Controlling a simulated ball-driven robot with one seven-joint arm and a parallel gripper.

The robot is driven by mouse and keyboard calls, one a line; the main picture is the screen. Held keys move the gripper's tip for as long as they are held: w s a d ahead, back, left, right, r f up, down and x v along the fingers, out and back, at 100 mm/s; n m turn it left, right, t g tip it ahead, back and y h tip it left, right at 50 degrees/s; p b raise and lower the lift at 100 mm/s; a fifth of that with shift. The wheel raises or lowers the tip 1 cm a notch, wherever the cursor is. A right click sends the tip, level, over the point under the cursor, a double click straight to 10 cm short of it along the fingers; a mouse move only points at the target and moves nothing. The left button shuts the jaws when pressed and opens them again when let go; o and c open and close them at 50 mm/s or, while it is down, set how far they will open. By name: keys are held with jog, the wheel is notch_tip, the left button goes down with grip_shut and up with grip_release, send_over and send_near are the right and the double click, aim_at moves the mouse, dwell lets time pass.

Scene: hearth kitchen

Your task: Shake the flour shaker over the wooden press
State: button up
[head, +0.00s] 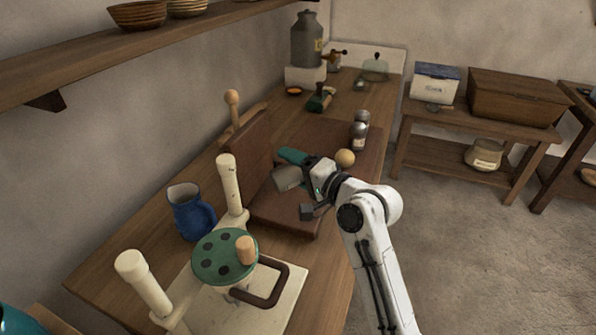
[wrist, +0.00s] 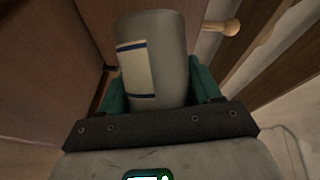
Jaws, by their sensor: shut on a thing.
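My gripper (head: 290,168), with teal fingers, is shut on the flour shaker (head: 285,178). In the wrist view, the shaker (wrist: 166,60) is a grey cylinder with a pale, blue-striped label, held between the two fingers (wrist: 160,90). In the head view it looks tilted on its side, above the wooden press. The press has a dark brown flat board (head: 335,140) and a raised board (head: 248,165) standing along its left side. My gripper and arm hide part of the press. The shaker's top and any flour cannot be made out.
A blue pitcher (head: 188,214) and a cream stand (head: 205,307) with a green perforated lid (head: 224,255) are nearer on the counter. A metal shaker (head: 360,130) and a wooden ball (head: 345,158) are right of the gripper. A milk can (head: 306,42) stands at the back.

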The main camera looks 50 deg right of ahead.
jog(key=shift+w+a+f+m+t+b, duration=0.1)
jog(key=shift+a+f+m+t+b, duration=0.15)
jog(key=shift+f+m+b, duration=0.35)
jog(key=shift+w+a+r+m+t+p, duration=0.15)
jog(key=shift+m+t+p, duration=0.25)
jog(key=shift+m, duration=0.4)
jog(key=m+t, duration=0.1)
jog(key=m, duration=0.2)
jog(key=shift+a+p, duration=0.2)
jog(key=shift+p, duration=0.1)
jog(key=m, duration=0.1)
jog(key=m+t, duration=0.1)
jog(key=m+h, duration=0.1)
jog(key=m, duration=0.1)
jog(key=shift+w+a+f, duration=0.15)
jog(key=shift+f, duration=0.1)
